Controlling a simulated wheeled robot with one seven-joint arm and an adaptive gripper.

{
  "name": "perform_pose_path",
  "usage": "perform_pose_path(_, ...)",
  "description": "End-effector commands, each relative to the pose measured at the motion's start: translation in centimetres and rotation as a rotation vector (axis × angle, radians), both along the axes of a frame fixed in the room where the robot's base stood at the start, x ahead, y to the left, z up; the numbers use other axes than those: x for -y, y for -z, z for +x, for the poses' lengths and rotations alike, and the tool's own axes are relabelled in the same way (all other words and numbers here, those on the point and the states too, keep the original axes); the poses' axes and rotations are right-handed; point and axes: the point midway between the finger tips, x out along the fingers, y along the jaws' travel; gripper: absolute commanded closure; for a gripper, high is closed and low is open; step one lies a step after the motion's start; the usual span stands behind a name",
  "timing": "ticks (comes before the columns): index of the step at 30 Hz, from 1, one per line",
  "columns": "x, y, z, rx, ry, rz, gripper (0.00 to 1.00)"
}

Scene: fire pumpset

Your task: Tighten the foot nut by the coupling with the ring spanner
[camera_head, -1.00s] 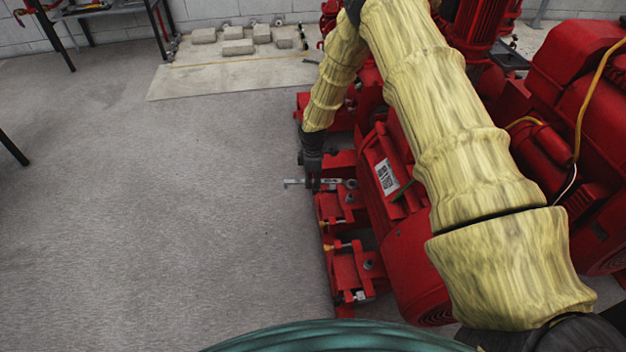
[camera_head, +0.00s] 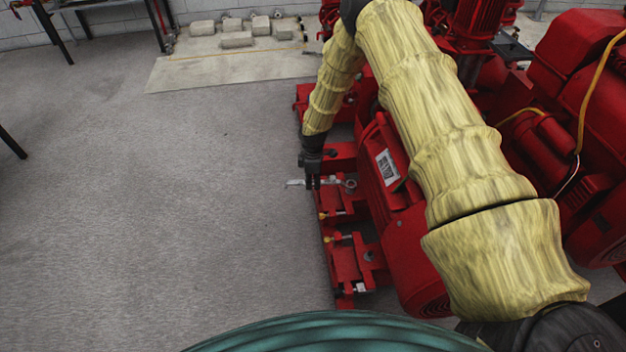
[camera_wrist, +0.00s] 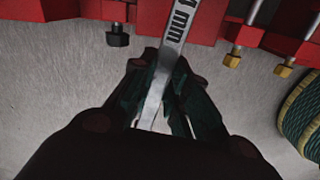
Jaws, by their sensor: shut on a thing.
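My gripper (camera_head: 312,181) is shut on the ring spanner (camera_head: 335,181), a flat silver tool lying roughly level across the frame's left edge. Its ring end (camera_head: 351,183) is at the right, over the red foot area beside the motor; whether it sits around a nut is too small to tell. The other end sticks out left of my fingers over open floor. In the wrist view the spanner shank (camera_wrist: 176,27) runs up from between my fingers (camera_wrist: 160,100), with "mm" lettering on it. Its ring end is outside that view, and the foot nut is not distinguishable.
The red motor (camera_head: 385,160) and pump frame stand close on the right. A brass bolt (camera_wrist: 283,71) and a dark bolt (camera_wrist: 117,38) project from the frame's edge. Grey floor (camera_head: 190,190) at the left is clear. Blocks (camera_head: 237,40) lie on a far slab.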

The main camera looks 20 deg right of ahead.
Motion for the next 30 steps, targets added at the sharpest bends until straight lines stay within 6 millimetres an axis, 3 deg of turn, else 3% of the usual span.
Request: perform_pose_path(30,0.0,1.0,0.0,0.001,0.0,0.0,1.0)
